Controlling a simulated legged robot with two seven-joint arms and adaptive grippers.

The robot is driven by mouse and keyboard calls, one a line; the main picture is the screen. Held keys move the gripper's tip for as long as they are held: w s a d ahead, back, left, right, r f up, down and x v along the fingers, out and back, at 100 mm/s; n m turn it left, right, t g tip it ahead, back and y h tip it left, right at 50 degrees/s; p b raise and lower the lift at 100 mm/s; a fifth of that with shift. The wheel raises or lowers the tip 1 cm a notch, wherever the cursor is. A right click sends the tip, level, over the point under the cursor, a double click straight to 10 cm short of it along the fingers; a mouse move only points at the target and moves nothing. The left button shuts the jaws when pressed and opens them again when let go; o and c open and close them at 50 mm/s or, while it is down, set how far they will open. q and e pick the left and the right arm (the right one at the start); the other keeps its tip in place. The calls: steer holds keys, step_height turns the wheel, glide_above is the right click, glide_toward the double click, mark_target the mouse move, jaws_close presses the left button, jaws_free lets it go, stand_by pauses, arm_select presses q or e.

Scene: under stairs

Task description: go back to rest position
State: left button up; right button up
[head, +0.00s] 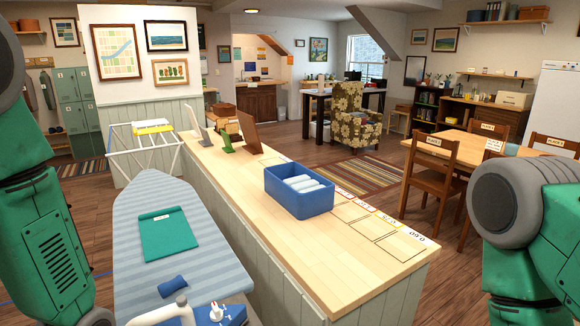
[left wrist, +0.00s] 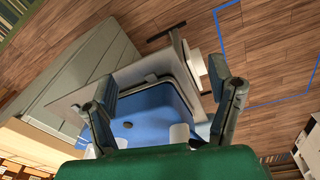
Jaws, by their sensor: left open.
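My left gripper (left wrist: 168,92) shows in the left wrist view with its two dark fingers spread wide apart. It is open and nothing is held between the fingers. Behind the gap lies a blue and pale surface that I cannot identify for sure. In the head view both of my green arms stand at the picture's sides, with the left arm at the left edge and the right arm at the lower right. Neither gripper shows in the head view. My right gripper is out of view.
An ironing board (head: 190,245) with a folded teal cloth (head: 168,233) and an iron (head: 218,314) stands in front. Beside it a long wooden counter (head: 235,190) holds a blue bin (head: 299,193). Wooden chairs (head: 432,173) stand at right. Wooden floor (left wrist: 280,55) shows in the wrist view.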

arm_select(q)
steer(key=s+a+f+m+g, duration=0.1)
steer(key=s+f, duration=0.5)
steer(key=s, duration=0.3)
steer(key=s+a+f+m, duration=0.1)
steer(key=s+f+m, duration=0.1)
steer(key=s+f, duration=0.5)
step_height(320, 180, down, 10)
steer(key=d+b, duration=0.1)
steer(key=b, duration=1.1)
steer(key=shift+d+r+m, duration=0.2)
steer(key=shift+d+m, duration=0.05)
steer(key=shift+m, duration=0.15)
